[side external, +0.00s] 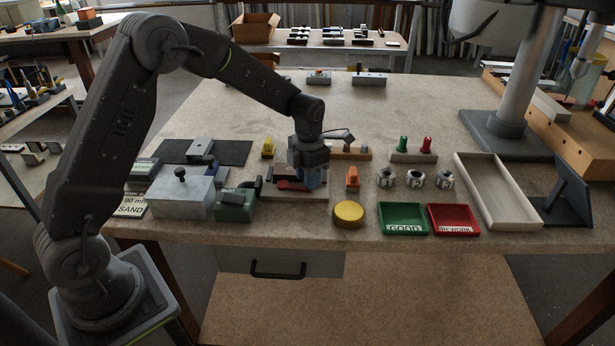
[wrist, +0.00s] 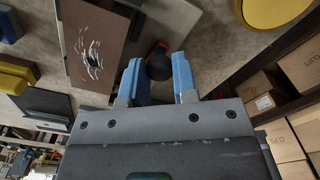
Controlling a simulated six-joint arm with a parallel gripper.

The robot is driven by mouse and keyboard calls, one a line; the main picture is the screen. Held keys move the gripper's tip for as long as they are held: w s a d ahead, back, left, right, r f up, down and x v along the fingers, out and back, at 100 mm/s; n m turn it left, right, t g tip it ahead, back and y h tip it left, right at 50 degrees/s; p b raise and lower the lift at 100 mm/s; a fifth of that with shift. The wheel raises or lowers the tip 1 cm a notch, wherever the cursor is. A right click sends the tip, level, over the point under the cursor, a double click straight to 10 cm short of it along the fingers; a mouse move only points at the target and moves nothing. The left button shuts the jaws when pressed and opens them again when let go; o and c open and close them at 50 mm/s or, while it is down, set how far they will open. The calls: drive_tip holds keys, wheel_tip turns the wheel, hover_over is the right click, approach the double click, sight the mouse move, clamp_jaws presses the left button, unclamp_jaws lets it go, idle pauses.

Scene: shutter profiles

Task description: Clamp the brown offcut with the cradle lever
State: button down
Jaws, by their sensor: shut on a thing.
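My gripper (wrist: 158,76) has its blue fingers on either side of a round black knob (wrist: 158,66) and is shut on it. A bit of the red lever (wrist: 155,47) shows just beyond the knob. A flat brown piece (wrist: 98,42) with white scuff marks lies to the left of the fingers in the wrist view; I take it to be the brown offcut. In the side external view my gripper (side external: 311,181) is low over the cradle area, and the red lever (side external: 291,186) shows to its left. My gripper hides part of the cradle there.
A green box (side external: 234,203) and a grey block with a black knob (side external: 181,194) stand left of the cradle. An orange piece (side external: 352,178) and a yellow round (side external: 348,214) are to the right. Green (side external: 403,232) and red (side external: 454,232) trays lie near the front edge.

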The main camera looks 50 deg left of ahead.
idle(0.4)
drive_tip(key=c, duration=0.9)
unclamp_jaws()
wheel_tip(320, 180, up, 14)
